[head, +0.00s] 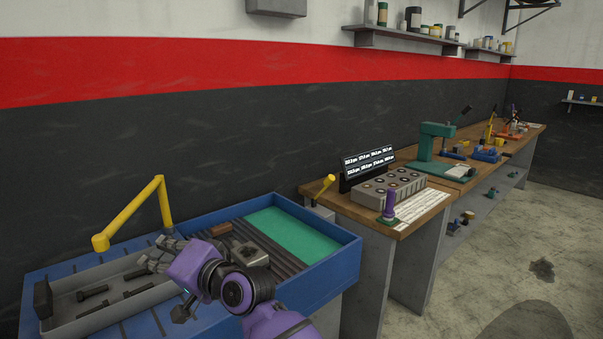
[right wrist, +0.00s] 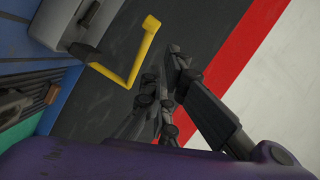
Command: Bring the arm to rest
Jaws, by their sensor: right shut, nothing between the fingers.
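My right arm is purple and comes in from the bottom of the head view. Its dark gripper (head: 158,258) is over the right end of a grey tray (head: 75,328), shut and empty. In the right wrist view, the gripper's fingers (right wrist: 172,68) are in front of the dark wall, with a yellow bent bar (right wrist: 140,60) beside them. The bar also shows in the head view (head: 160,200), behind the tray. My left gripper is in neither view.
Several dark bolts (head: 92,292) lie in the tray. A blue bench (head: 310,275) holds a green mat (head: 290,235), a ribbed dark surface and a metal block (head: 252,254). Wooden benches (head: 405,228) with tools stand to the right. Open floor (head: 480,250) lies beyond.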

